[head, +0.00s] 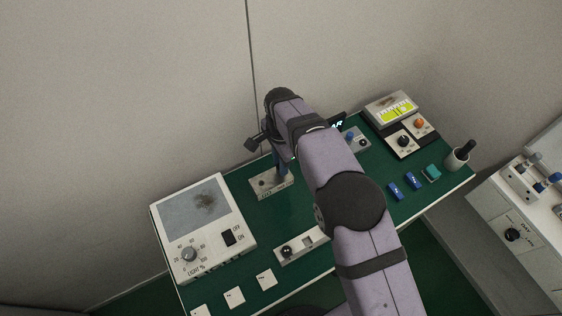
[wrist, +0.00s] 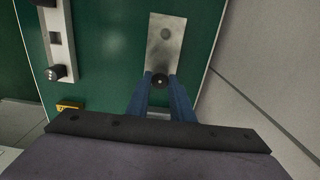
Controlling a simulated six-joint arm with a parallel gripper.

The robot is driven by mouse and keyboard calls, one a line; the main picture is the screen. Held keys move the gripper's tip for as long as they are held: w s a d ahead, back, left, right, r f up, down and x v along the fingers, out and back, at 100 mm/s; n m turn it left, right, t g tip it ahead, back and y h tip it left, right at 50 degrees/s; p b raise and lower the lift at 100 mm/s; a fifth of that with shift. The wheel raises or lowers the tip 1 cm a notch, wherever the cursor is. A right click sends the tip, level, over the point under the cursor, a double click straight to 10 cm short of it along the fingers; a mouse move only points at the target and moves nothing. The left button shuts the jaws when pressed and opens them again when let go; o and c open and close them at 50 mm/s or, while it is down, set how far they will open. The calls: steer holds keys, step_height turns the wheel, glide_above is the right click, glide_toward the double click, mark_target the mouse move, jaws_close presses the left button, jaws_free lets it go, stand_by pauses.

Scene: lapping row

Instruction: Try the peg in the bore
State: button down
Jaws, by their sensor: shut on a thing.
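My gripper (wrist: 160,84) is shut on a peg (wrist: 160,80), of which the wrist view shows a round black top between the blue fingers. The peg is over the near end of a pale metal block (wrist: 163,53). A round grey mark, perhaps a bore, shows near the block's far end. In the head view the block (head: 262,185) lies on the green bench and my gripper (head: 280,172) is down at its right part. The peg's lower part is hidden, so I cannot tell whether it is in a bore or above the block.
A panel with dial and switch (head: 228,212) stands left of the block. A pale fixture (head: 301,247) with a black knob and square recess is in front. White tags (head: 235,297) lie at the front edge. Blue blocks (head: 412,181) and a cup (head: 457,160) are right.

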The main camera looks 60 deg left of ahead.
steer(key=shift+r, duration=0.35)
steer(key=shift+d+f, duration=0.15)
steer(key=shift+f, duration=0.3)
stand_by(1.4)
steer(key=shift+w, duration=0.15)
steer(key=w+d+r, duration=0.2)
steer(key=w+d, duration=0.9)
steer(key=w, duration=0.2)
steer(key=w+d+r, duration=0.2)
steer(key=w+d, duration=1)
steer(key=w, duration=0.1)
steer(key=w+d+r, duration=0.1)
steer(key=w+d, duration=0.1)
steer(key=d, duration=0.6)
steer(key=w+d+r, duration=0.1)
steer(key=w+d, duration=0.1)
steer(key=d, duration=0.5)
steer(key=s+d, duration=0.2)
steer(key=d, duration=0.7)
steer(key=s+d, duration=0.2)
steer(key=d, duration=0.6)
steer(key=shift+s+d+r, duration=0.25)
steer(key=shift+s+d, duration=0.05)
steer(key=shift+d, duration=0.1)
